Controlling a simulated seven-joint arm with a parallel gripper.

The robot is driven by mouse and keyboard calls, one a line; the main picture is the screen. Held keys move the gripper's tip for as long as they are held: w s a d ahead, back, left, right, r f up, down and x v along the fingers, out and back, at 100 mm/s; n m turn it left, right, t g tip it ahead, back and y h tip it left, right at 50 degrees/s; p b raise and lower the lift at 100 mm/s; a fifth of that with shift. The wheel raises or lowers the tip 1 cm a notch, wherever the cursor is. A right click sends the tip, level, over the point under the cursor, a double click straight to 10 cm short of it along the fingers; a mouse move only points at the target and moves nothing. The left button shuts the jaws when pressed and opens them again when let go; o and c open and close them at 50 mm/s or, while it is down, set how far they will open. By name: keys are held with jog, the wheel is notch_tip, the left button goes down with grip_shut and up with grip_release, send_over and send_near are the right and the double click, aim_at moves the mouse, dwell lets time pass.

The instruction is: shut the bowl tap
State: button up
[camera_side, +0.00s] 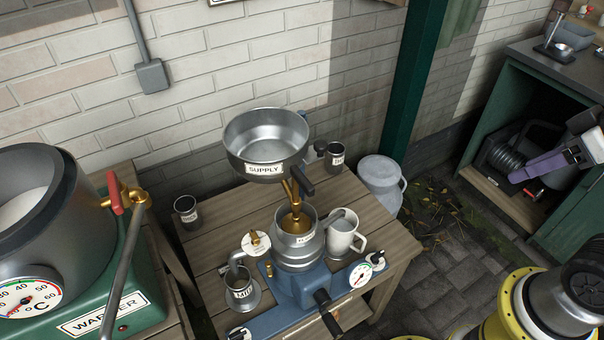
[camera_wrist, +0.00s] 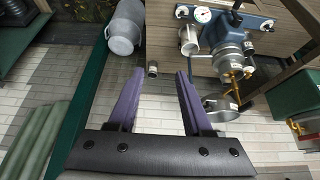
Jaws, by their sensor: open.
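The supply bowl (camera_side: 266,145) is a grey metal bowl labelled SUPPLY, standing above the wooden table; its inside looks empty. Its brass tap (camera_side: 295,190) hangs below it with a dark handle (camera_side: 304,186), over the separator's top cup (camera_side: 297,240). I cannot tell whether anything flows. My gripper (camera_side: 530,170), with purple fingers, is open and empty at the far right of the side view, well away from the tap. In the wrist view my gripper (camera_wrist: 160,72) is open, with the bowl (camera_wrist: 222,110) and brass tap (camera_wrist: 235,82) beyond its right finger.
A white mug (camera_side: 343,236) stands beside the blue separator. A small cup (camera_side: 333,155) and a milk can (camera_side: 381,183) are behind it. The warmer (camera_side: 105,290) is at left, a green post (camera_side: 413,80) right of the table. A green cabinet (camera_side: 556,75) is near my gripper.

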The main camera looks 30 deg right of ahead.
jog(key=shift+c, duration=0.3)
jog(key=w+a+r+m+g, duration=0.1)
jog(key=w+a+r+m, duration=0.2)
jog(key=r, duration=0.7)
jog(key=w+a+r+g, duration=0.2)
jog(key=w+a+r, duration=0.4)
jog(key=w, duration=0.5)
jog(key=n+g, duration=0.3)
send_over(300, 174)
notch_tip(300, 174, down, 8)
notch_tip(300, 174, down, 13)
jog(key=shift+f, duration=0.15)
